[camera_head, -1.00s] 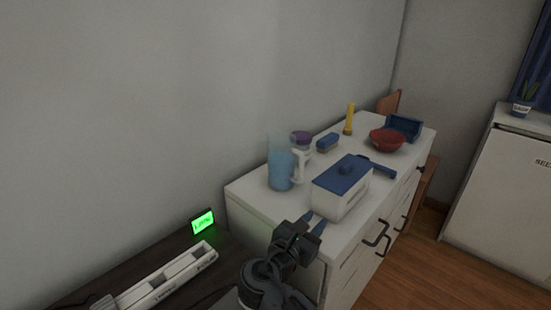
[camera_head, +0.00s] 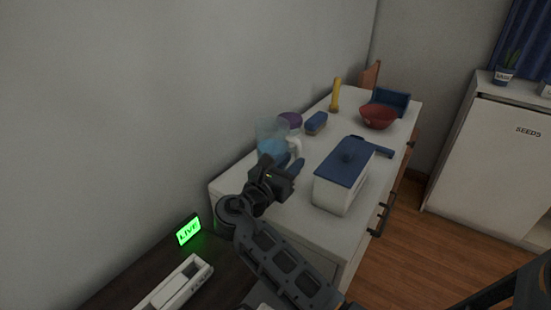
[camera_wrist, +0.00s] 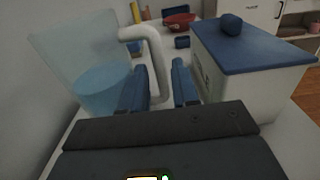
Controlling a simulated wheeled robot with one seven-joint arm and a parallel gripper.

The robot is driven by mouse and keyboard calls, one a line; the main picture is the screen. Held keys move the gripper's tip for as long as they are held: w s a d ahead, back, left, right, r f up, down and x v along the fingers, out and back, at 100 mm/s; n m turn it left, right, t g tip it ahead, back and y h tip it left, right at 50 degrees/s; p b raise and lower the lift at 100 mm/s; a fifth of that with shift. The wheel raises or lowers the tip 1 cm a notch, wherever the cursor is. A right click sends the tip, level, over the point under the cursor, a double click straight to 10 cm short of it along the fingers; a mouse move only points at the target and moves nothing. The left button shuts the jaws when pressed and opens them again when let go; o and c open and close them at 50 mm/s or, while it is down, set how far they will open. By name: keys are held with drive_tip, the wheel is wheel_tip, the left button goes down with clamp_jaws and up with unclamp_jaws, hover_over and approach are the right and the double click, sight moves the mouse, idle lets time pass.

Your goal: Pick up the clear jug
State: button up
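The clear jug (camera_head: 270,138) stands upright at the near left of the white dresser top, with blue liquid low inside and a white handle (camera_head: 294,147). My gripper (camera_head: 289,165) is in front of it in the head view and hides its lower part. In the wrist view, the jug (camera_wrist: 84,62) is at the left and its handle (camera_wrist: 150,52) rises beyond the fingers.
A white box with a blue lid (camera_head: 346,162) stands close to the right of my gripper. Behind are a blue brush (camera_head: 316,123), a purple-topped item (camera_head: 290,120), a yellow flashlight (camera_head: 335,96) and a red bowl (camera_head: 378,117). The wall (camera_head: 150,100) borders the left.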

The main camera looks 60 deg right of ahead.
sight(297, 157)
drive_tip(key=d, duration=0.1)
drive_tip(key=d+b, duration=0.2)
drive_tip(key=shift+d+f, duration=0.15)
drive_tip(key=shift+f, duration=0.1)
drive_tip(key=shift+d+r, duration=0.2)
drive_tip(key=shift+d, duration=0.25)
drive_tip(key=shift+c, duration=0.4)
clamp_jaws()
